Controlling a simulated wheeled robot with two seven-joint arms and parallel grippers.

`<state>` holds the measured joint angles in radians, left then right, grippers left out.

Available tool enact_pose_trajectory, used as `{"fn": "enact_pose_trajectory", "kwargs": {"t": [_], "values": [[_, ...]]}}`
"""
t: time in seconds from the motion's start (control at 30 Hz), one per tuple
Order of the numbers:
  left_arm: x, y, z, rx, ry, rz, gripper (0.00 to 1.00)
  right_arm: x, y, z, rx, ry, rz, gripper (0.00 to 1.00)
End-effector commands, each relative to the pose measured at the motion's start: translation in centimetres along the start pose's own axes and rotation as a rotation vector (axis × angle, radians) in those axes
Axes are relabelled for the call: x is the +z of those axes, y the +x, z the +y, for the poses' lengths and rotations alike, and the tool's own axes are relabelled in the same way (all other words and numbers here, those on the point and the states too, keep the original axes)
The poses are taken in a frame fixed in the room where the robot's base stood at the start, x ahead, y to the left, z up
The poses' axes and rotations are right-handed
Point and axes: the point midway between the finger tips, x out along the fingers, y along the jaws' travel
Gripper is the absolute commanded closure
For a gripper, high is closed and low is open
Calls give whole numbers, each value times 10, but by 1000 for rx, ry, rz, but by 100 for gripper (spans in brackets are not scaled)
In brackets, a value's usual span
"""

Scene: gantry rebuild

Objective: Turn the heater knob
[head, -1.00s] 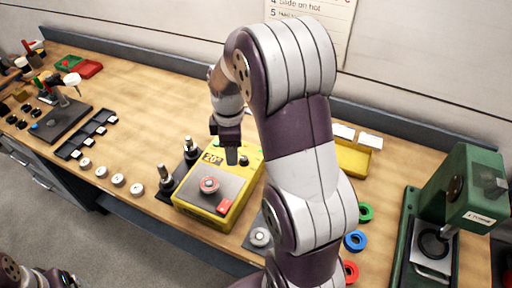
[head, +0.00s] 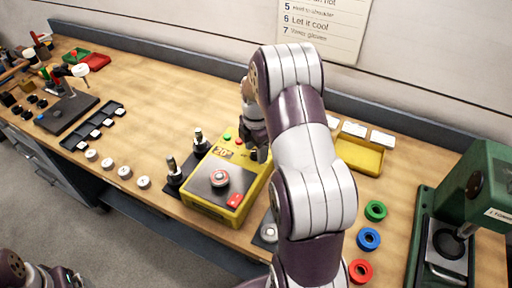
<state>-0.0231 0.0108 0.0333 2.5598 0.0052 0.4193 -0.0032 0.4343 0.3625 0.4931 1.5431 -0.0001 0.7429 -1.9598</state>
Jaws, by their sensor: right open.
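The heater (head: 199,202) is a yellow box with a 20° display (head: 222,152), a grey plate carrying a round red-and-grey piece (head: 219,178), and a red switch (head: 234,200). Green and red round spots show at its back edge. My right gripper (head: 262,156) is open, pointing down at the heater's back right corner, to the right of the display. A dark shape beside the fingers may be the heater knob; it is mostly hidden, and I cannot tell whether the fingers touch it. Part of my left arm shows at the bottom left, without a clear gripper.
White round pieces (head: 125,172) lie along the front edge. Green, blue (head: 368,239) and red rings lie right of my arm. A yellow tray (head: 358,156) and a green press (head: 485,190) stand at the right.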

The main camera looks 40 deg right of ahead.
Motion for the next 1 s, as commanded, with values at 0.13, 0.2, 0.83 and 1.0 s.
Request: {"fn": "enact_pose_trajectory", "kwargs": {"t": [0.13,0.2,0.83,1.0], "values": [[0,0,0,0,0,0,17,0,0,0,0,0,0,44],[0,0,0,0,0,0,17,0,0,0,0,0,0,50],[0,-4,0,0,0,0,17,0,0,0,-1,103,0,100],[-1,-8,0,0,0,0,17,0,-1,0,-1,234,-1,100]]}}
